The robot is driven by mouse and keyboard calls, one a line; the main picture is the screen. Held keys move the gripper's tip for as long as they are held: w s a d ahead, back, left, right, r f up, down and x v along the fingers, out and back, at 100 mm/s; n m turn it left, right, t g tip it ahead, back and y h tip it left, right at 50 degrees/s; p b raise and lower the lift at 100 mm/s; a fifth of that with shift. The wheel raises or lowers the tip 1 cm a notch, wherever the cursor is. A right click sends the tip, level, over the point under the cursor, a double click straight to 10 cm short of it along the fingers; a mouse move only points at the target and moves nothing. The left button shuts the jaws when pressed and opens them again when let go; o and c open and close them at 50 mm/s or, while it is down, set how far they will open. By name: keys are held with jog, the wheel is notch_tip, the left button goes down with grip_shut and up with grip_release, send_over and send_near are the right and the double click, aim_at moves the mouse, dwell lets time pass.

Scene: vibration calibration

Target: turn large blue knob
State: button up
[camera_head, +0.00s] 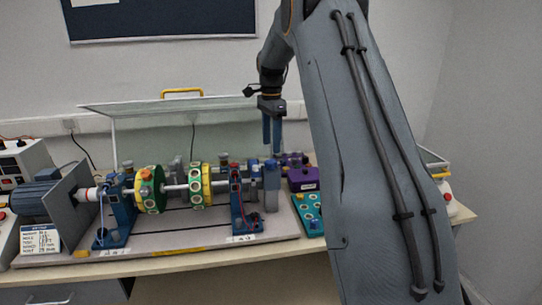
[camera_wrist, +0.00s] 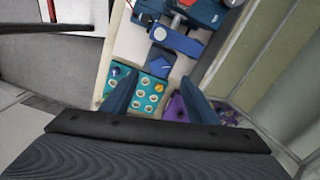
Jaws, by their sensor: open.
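My gripper (camera_head: 271,150) hangs pointing down over the right end of the test rig, its two blue fingers open and empty. In the wrist view the fingers (camera_wrist: 160,77) spread apart on either side of a dark blue angular part (camera_wrist: 159,61) at the rig's end. A brighter blue bar-like part (camera_wrist: 178,40) lies just beyond it. I cannot tell which blue part is the large knob. In the head view a grey-blue block (camera_head: 271,188) stands at the rig's right end, below the gripper. No contact with the fingers shows.
A teal board (camera_wrist: 150,97) with round pieces and a purple box (camera_head: 303,179) sit right of the rig. The rig's shaft carries green-and-yellow discs (camera_head: 150,189). A raised clear cover (camera_head: 150,107) stands behind it. A wall closes off the back.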

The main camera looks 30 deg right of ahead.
aim_at(271, 161)
notch_tip(271, 161, down, 7)
jog(key=shift+r+p, duration=0.2)
jog(key=shift+p, duration=0.85)
jog(key=c, duration=1.1)
